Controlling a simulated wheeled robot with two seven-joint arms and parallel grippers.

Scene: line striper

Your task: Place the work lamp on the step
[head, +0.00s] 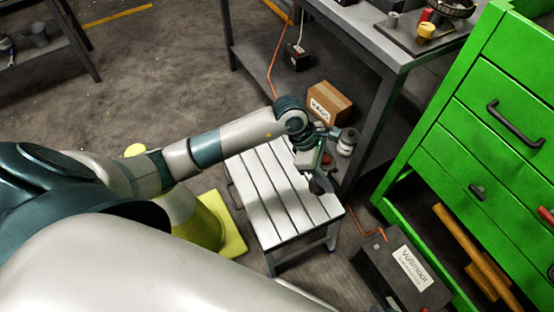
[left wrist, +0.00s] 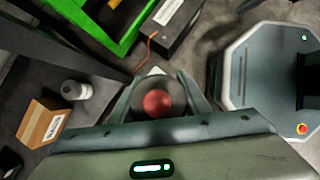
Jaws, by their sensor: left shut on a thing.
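The step (head: 272,195), a low stool with a white slatted top and grey legs, stands on the floor in the middle of the head view. My left gripper (head: 322,172) is over its right end. In the left wrist view, my left gripper (left wrist: 158,98) is shut on a dark round thing with a red middle, which I take to be the work lamp (left wrist: 157,103). In the head view the gripper mostly hides the lamp, and I cannot tell whether it touches the step. My right gripper is not in view.
A grey workbench (head: 345,35) stands behind, with a cardboard box (head: 328,103) and a grey canister (head: 347,142) by it. A green drawer cabinet (head: 480,130) and a black Voltmoor box (head: 402,272) are at right. A yellow-green cone (head: 232,235) stands left of the step.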

